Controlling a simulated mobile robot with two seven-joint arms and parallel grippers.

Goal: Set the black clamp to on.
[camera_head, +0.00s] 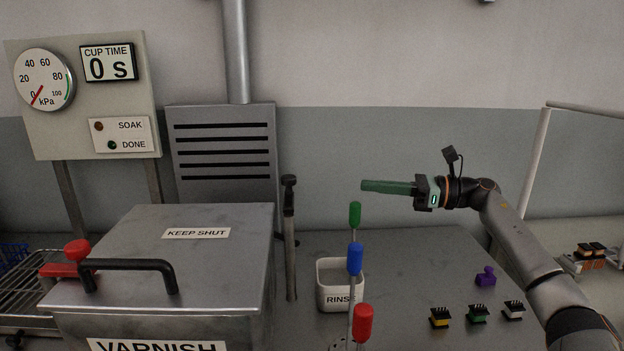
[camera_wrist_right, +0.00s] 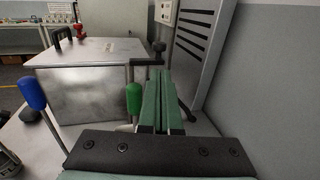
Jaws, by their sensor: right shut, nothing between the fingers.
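The black clamp (camera_head: 289,182) looks like an upright post with a black head at the right side of the metal varnish tank (camera_head: 150,230). In the right wrist view, the black clamp (camera_wrist_right: 158,47) shows just past my fingertips, beside the tank. My right gripper (camera_head: 364,186) is shut and empty, with its green fingers pointing left toward the clamp. In the head view a gap shows between the fingertips and the clamp; how far apart they are in depth I cannot tell. The fingers also show in the wrist view (camera_wrist_right: 163,80). My left gripper is not in view.
Green (camera_head: 355,215), blue (camera_head: 355,259) and red (camera_head: 362,322) handles stand upright below my right gripper. A white rinse container (camera_head: 327,300) is behind them. Several small connectors (camera_head: 477,313) lie at right. The gauge (camera_head: 43,79) reads near zero. A red clamp (camera_head: 77,250) is at left.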

